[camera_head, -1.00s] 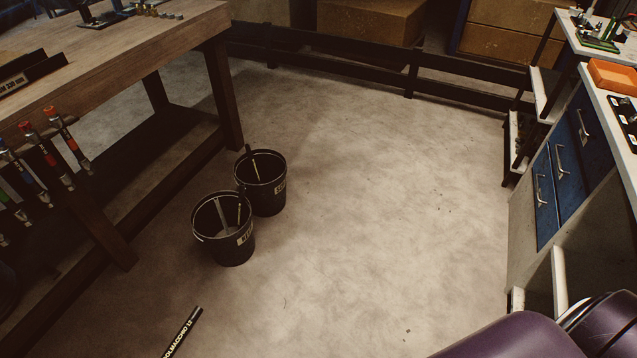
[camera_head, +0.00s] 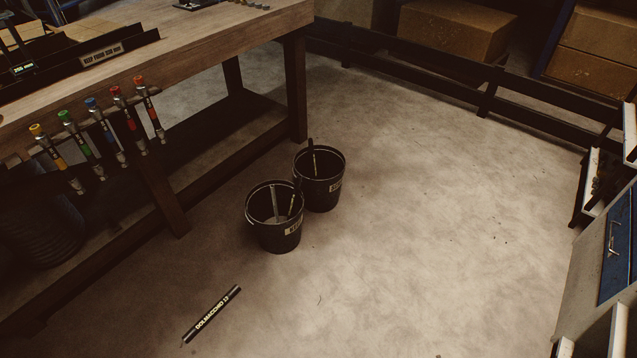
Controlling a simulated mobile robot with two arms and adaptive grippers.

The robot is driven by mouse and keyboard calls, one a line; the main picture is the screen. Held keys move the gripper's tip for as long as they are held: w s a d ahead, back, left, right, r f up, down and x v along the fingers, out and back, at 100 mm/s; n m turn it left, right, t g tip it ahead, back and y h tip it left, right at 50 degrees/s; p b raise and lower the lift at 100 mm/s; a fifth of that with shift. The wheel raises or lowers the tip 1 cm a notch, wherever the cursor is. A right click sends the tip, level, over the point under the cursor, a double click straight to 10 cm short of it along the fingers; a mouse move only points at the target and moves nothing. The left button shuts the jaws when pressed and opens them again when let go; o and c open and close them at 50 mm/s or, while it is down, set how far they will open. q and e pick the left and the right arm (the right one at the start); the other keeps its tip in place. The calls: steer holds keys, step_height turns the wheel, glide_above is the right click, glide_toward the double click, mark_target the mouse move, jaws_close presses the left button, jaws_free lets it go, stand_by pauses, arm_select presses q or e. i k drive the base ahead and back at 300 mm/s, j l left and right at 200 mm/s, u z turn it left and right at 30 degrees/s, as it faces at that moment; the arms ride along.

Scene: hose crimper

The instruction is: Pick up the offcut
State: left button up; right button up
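The offcut (camera_head: 212,314) is a short black length of hose with pale lettering along it. It lies on the bare concrete floor at the lower left of the head view, slanting up to the right. Nothing covers it, and it lies apart from the buckets. Neither of my grippers shows in the head view.
Two black buckets (camera_head: 274,236) (camera_head: 320,196) with thin items inside stand beyond the offcut. A wooden workbench (camera_head: 200,42) with coloured-capped tools hanging along its edge stands at the left. A blue-drawered cabinet (camera_head: 618,245) is at the right. The middle floor is clear.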

mark_target(210, 316)
steer(key=u, duration=1.25)
